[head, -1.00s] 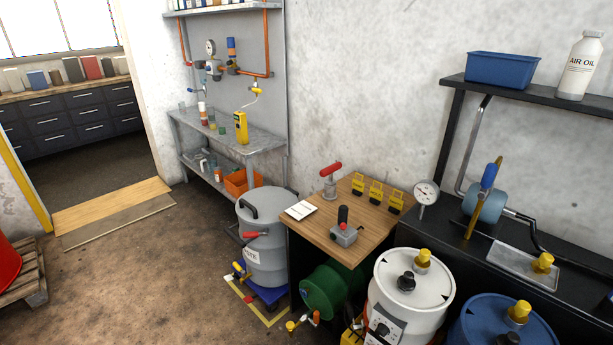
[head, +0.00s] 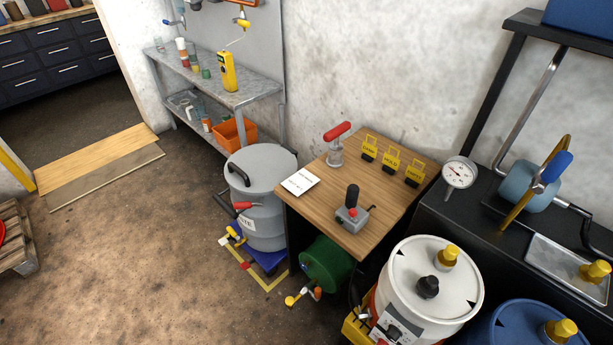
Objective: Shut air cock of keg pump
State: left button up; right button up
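Neither of my grippers is in view. A light-blue cylindrical unit (head: 527,187), which may be the pump, sits on the black bench at the right, joined to bent grey pipes. In front of it is a slanted yellow bar with a blue grip (head: 556,167), which may be a cock's lever; I cannot tell whether it is open or shut. A white keg (head: 428,285) with a yellow fitting (head: 446,257) and black knob stands before the bench. A blue keg (head: 505,325) with a yellow fitting (head: 560,332) is cut by the bottom edge. No label names the air cock.
A wooden table (head: 322,211) holds a red-handled device (head: 337,143), several yellow tags and a grey joystick box (head: 352,218). A grey drum (head: 263,185) stands left of it, a green drum (head: 327,265) below. Brown floor (head: 140,260) is free at left.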

aim_at(559, 162)
jog(key=u, duration=0.3)
jog(key=k, duration=0.3)
jog(key=z, duration=1.8)
